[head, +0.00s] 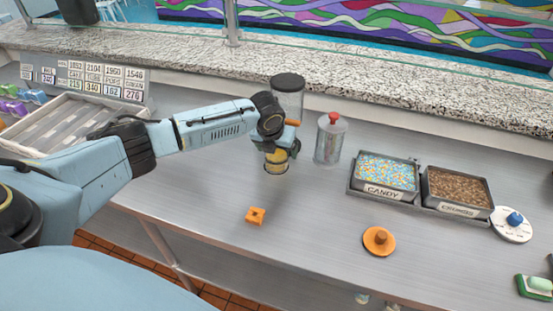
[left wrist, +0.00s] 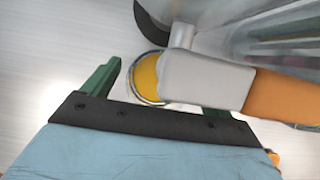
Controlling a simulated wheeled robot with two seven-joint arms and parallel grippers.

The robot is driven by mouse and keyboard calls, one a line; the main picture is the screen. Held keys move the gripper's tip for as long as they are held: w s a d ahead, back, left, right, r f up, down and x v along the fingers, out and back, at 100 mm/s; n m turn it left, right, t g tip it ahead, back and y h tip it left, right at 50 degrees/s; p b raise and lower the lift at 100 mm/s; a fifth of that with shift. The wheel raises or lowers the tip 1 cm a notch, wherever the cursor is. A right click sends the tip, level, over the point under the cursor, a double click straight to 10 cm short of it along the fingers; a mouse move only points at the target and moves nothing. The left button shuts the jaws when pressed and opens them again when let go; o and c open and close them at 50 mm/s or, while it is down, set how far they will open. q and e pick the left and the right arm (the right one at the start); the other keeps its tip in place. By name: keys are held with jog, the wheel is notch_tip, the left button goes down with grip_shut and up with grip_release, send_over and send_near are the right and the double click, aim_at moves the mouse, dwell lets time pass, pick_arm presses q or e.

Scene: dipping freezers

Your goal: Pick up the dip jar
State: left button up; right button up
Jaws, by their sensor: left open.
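The dip jar (head: 276,168) looks like a small round glass jar with yellow contents, standing on the metal counter below my left gripper (head: 282,147). The gripper and wrist hide part of it. In the left wrist view the jar's round yellow top (left wrist: 146,76) shows just beyond and between the green fingers. My left gripper (left wrist: 160,88) is open, its fingers apart. A grey piece with an orange handle (left wrist: 280,96) crosses in front of the jar and hides part of the right finger. I cannot tell whether the fingers touch the jar. My right gripper is not in view.
A clear black-lidded jar (head: 288,100) stands close behind the gripper, and a clear red-topped jar (head: 329,143) stands right of it. Candy (head: 386,173) and brown crumb (head: 457,187) trays are farther right. An orange block (head: 255,215) and orange knobbed disc (head: 379,241) lie in front.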

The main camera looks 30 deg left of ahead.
pick_arm(q)
jog(key=c, duration=1.3)
jog(key=shift+r, duration=0.1)
